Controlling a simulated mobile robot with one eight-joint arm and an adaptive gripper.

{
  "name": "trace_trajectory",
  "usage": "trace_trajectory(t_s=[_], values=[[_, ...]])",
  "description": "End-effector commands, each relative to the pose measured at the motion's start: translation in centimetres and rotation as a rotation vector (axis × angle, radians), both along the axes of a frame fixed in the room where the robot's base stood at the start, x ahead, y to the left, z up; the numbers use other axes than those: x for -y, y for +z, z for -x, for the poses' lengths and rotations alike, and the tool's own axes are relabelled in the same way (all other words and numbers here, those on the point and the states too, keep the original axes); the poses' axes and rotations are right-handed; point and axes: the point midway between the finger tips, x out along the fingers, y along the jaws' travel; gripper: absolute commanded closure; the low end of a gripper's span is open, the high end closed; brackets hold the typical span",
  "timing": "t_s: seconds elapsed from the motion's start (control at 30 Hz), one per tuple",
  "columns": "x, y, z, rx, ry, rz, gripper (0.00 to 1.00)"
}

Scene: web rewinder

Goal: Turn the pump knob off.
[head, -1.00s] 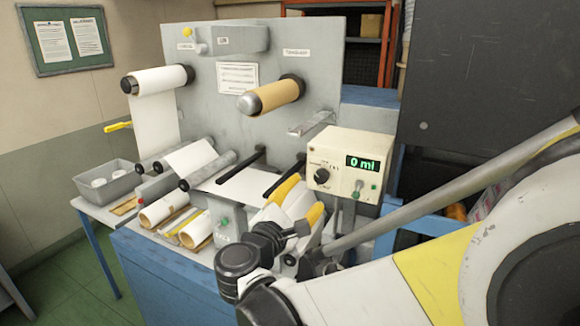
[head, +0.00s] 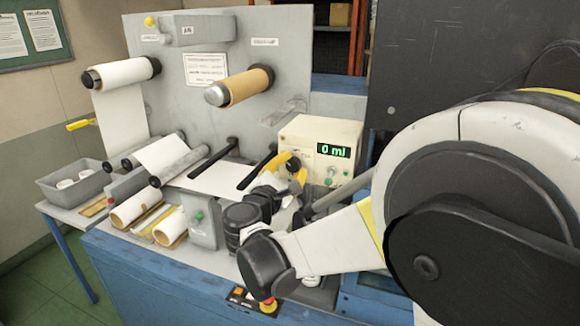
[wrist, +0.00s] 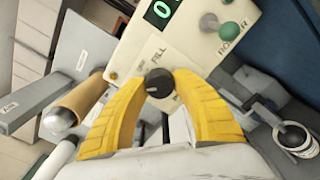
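The pump knob (wrist: 159,83) is round and black with a pale pointer line, on the cream front panel of the pump box (wrist: 125,65). In the wrist view the pointer lies nearly level in the picture. My gripper (wrist: 160,80) has its two yellow fingertips on either side of the knob, very close to it. I cannot tell whether they press on it. In the head view the knob (head: 293,165) is partly hidden by my gripper (head: 290,167). The green display (head: 333,151) reads "0 ml".
A green button (wrist: 228,30) and a metal toggle (wrist: 209,22) sit on the same panel. Black guide bars (head: 258,170) and a brown roll (head: 245,86) are left of the box. A red stop button (head: 268,305) is at the bench front.

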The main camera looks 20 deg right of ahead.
Motion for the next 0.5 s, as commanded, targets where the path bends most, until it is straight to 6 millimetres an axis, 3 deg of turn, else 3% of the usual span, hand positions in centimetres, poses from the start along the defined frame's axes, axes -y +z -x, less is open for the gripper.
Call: trace_trajectory(t_s=[0.5], values=[[-0.03, -0.05, 0.00, 0.052, 0.000, -0.071, 0.99]])
